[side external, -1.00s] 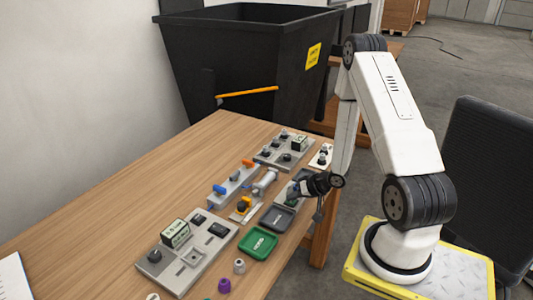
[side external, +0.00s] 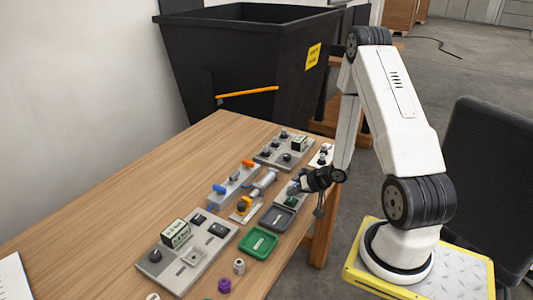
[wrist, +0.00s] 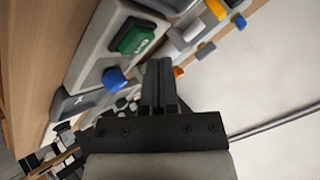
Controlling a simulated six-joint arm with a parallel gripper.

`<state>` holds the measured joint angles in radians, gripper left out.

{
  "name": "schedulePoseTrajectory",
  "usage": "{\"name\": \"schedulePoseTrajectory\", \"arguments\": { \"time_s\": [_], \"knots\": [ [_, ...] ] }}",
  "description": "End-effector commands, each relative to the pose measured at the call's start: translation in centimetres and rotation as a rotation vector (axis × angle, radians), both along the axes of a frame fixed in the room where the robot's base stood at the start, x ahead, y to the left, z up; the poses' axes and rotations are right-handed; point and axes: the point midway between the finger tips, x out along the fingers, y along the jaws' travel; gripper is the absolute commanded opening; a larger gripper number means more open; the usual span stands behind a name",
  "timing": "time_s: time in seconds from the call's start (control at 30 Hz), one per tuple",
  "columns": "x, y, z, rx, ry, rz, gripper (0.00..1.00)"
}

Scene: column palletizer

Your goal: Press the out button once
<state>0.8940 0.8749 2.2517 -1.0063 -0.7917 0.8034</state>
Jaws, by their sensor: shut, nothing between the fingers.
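A small grey control panel lies at the table's right edge beside my gripper. It bears a green button (wrist: 136,38) with a white label that I cannot read surely; the button also shows in the side view (side external: 291,201). A blue knob (wrist: 114,78) sits on the same panel, nearer my fingers. My gripper (wrist: 158,72) is shut and empty, its fingertips just right of the knob in the wrist view. In the side view my gripper (side external: 298,187) is low over the panel's far end; whether it touches anything I cannot tell. No thing is clearly marked as the out button.
A dark tray (side external: 277,218) and a green tray (side external: 258,243) lie in front of the panel. Other control panels (side external: 190,252) and valve fittings (side external: 235,185) stand to the left.

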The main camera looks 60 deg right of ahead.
Motion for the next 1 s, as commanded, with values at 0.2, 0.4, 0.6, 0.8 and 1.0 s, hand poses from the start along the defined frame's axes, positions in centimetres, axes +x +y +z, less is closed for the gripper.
{"name": "schedulePoseTrajectory", "arguments": {
  "time_s": [0.2, 0.4, 0.6, 0.8, 1.0],
  "knots": [
    [0.0, 0.0, 0.1, 0.000, 0.000, 0.000, 0.00],
    [0.1, -0.1, 0.9, -0.001, -0.002, -0.001, 0.00],
    [0.0, 0.0, 2.3, -0.002, -0.002, 0.000, 0.00],
    [0.0, -0.1, 3.7, -0.002, -0.002, 0.000, 0.00],
    [0.0, 0.0, 4.8, -0.002, -0.001, 0.001, 0.00]
  ]
}}
